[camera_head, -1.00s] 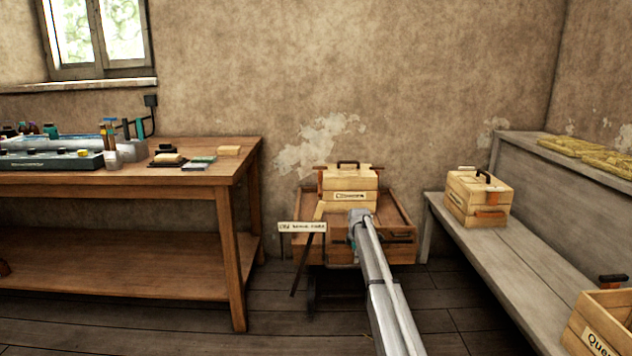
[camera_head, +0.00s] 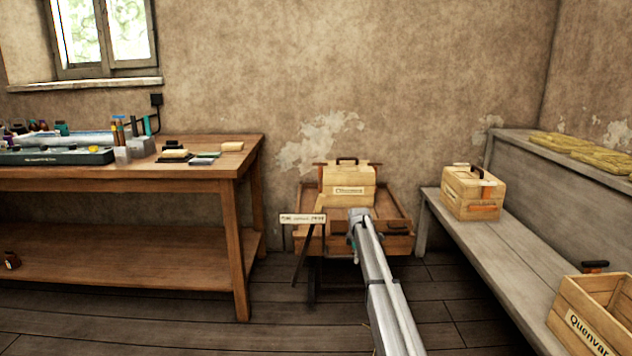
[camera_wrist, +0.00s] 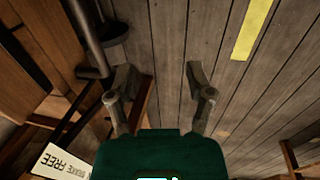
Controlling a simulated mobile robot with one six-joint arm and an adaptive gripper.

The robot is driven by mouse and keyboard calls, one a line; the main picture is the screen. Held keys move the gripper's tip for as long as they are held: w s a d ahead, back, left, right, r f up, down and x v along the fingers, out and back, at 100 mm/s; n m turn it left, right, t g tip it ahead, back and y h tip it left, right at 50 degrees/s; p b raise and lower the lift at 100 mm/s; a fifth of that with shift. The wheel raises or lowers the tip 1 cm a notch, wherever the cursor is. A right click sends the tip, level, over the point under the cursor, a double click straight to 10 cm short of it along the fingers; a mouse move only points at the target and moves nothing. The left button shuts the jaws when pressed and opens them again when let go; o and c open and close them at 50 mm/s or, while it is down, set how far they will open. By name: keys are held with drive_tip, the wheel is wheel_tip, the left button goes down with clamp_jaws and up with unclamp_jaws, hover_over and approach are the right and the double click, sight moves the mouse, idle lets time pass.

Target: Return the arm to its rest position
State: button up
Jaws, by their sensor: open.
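My gripper (camera_wrist: 160,92) shows in the wrist view with its two fingers apart and nothing between them, over the plank floor. In the head view my arm reaches forward from the lower right, its end in front of a wooden cart (camera_head: 395,240); the fingers are hidden there. The cart holds a light wooden box (camera_head: 348,186) with a dark handle and a label. A white sign (camera_head: 302,219) stands at the cart's front left; it also shows in the wrist view (camera_wrist: 62,162), lettered "FREE".
A wooden workbench (camera_head: 215,168) with tools and a tray stands left. A grey bench (camera_head: 480,235) on the right bears a wooden box (camera_head: 473,192) and an open crate (camera_head: 585,318). A yellow strip (camera_wrist: 253,28) lies on the floor. Floor between workbench and cart is clear.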

drive_tip(key=s+d+f+m+g, duration=0.1)
drive_tip(key=s+m, duration=0.8)
drive_tip(key=s, duration=1.9)
drive_tip(key=s+m+g, duration=0.1)
drive_tip(key=s+m, duration=0.8)
drive_tip(key=s, duration=2)
wheel_tip(320, 180, up, 38)
drive_tip(key=w+p, duration=0.1)
drive_tip(key=p, duration=3.6)
drive_tip(key=shift+d+f, duration=0.2)
drive_tip(key=shift+c, duration=0.2)
